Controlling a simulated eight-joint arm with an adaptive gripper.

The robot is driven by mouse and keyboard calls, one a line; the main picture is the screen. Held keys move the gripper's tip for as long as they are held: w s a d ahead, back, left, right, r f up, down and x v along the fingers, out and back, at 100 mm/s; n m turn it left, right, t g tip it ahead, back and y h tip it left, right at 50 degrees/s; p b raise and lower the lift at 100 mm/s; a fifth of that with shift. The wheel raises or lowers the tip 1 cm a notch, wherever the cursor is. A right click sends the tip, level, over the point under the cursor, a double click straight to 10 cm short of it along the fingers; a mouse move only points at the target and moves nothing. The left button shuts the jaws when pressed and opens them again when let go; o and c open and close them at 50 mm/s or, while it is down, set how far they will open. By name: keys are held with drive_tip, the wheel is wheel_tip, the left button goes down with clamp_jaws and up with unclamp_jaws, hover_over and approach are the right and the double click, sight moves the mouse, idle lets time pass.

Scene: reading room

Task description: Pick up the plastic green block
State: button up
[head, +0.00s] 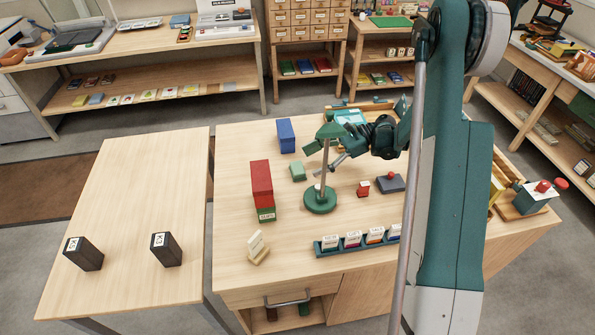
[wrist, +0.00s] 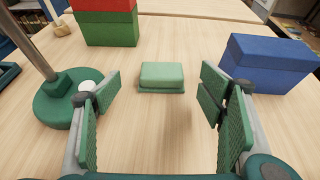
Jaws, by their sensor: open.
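The pale green block (head: 298,171) lies on the wooden table, left of the lamp in the head view. In the wrist view the block (wrist: 162,76) lies straight ahead, between and beyond the fingertips, with a thin lower layer along its bottom edge. My gripper (head: 335,154) hangs above the table to the right of the block, partly hidden by the lamp in the head view. In the wrist view my gripper (wrist: 158,92) is open and empty, its green ridged pads on either side of the block, apart from it.
The green lamp base (wrist: 58,100) stands close by my left finger, its pole rising. The blue box (wrist: 265,65) stands near the right finger. A red-and-green stack (head: 262,185) is left of the lamp. Labelled cards in a rack (head: 355,242) line the front.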

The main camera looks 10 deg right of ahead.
sight(298, 167)
drive_tip(key=shift+b+x, duration=0.45)
drive_tip(key=shift+x, duration=2.15)
drive_tip(key=shift+w, duration=0.2)
drive_tip(key=c, duration=1.1)
